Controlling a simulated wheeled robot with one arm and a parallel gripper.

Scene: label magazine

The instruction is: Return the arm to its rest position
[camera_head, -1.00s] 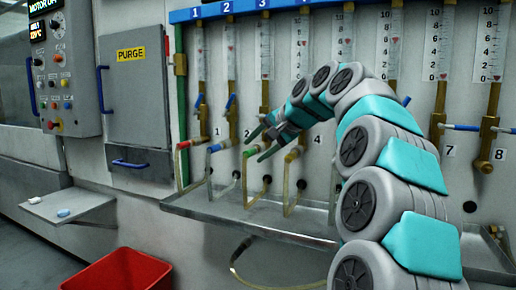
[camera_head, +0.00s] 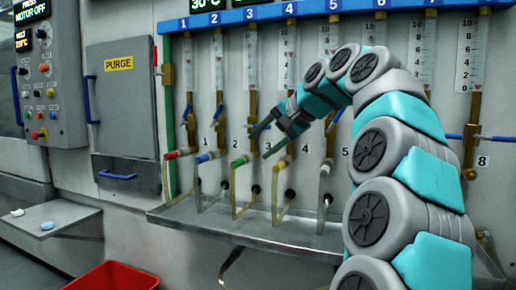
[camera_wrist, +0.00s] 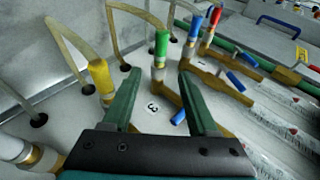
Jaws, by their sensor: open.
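My gripper (camera_head: 266,140) is on my teal and grey arm, which arches in from the right in the head view. Its two green fingers are apart with nothing between them. It hangs in front of the panel of numbered flow tubes, near numbers 3 and 4. In the wrist view my gripper (camera_wrist: 158,88) is also open and empty. Behind it there are the green-collared hose fitting (camera_wrist: 161,45) and the label 3. The yellow-collared fitting (camera_wrist: 101,78) is just left of the left finger. I cannot tell whether the finger touches it.
A metal tray (camera_head: 250,232) runs under the hoses. A grey PURGE box (camera_head: 122,105) and a control panel (camera_head: 45,85) are at left. A small shelf (camera_head: 60,216) holds two small objects. A red bin (camera_head: 112,277) stands below. Brass valves with blue handles (camera_head: 187,110) line the panel.

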